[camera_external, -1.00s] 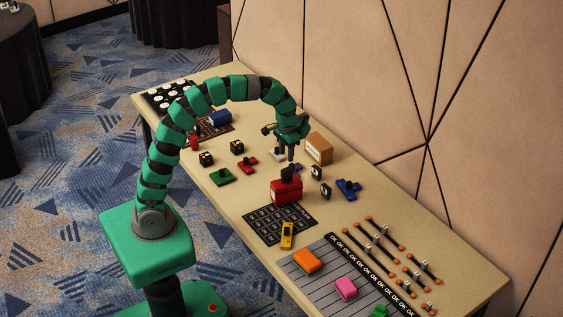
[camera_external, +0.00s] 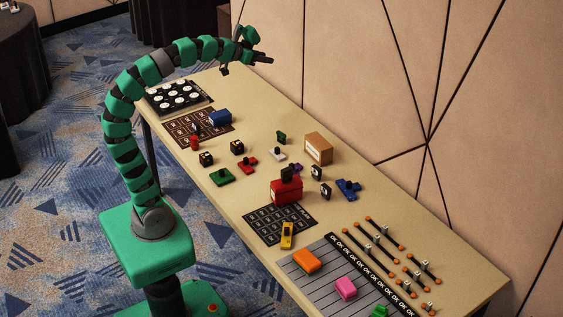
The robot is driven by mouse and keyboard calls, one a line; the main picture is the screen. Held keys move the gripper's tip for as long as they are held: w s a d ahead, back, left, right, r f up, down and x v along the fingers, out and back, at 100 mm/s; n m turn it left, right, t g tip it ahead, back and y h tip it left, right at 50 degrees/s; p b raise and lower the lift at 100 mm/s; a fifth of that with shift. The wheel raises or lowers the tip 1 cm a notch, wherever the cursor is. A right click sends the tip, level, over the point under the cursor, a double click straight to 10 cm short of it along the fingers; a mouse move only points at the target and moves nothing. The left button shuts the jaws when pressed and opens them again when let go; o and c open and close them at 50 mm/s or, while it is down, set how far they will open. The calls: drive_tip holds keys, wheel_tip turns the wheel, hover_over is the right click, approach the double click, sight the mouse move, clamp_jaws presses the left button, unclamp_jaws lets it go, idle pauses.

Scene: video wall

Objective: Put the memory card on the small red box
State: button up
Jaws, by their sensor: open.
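The small red box (camera_external: 286,191) stands right of the middle of the table, with a white label on its side. A small dark flat piece (camera_external: 288,174) stands upright on top of it; it looks like the memory card, but it is too small to be sure. My gripper (camera_external: 248,64) is open and empty, raised high over the far end of the table, well away from the red box. Nothing hides the box top.
A dark grid mat (camera_external: 262,226) lies in front. A blue box (camera_external: 220,118) and a tray of white discs (camera_external: 178,95) are at the far end.

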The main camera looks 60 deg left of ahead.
drive_tip(key=s+a+r+t, duration=0.1)
drive_tip(key=s+r+t, duration=0.1)
drive_tip(key=s+r, duration=0.2)
wheel_tip(320, 180, up, 3)
drive_tip(key=shift+s+a+y, duration=0.2)
drive_tip(key=shift+s+y, duration=0.1)
drive_tip(key=shift+s, duration=0.1)
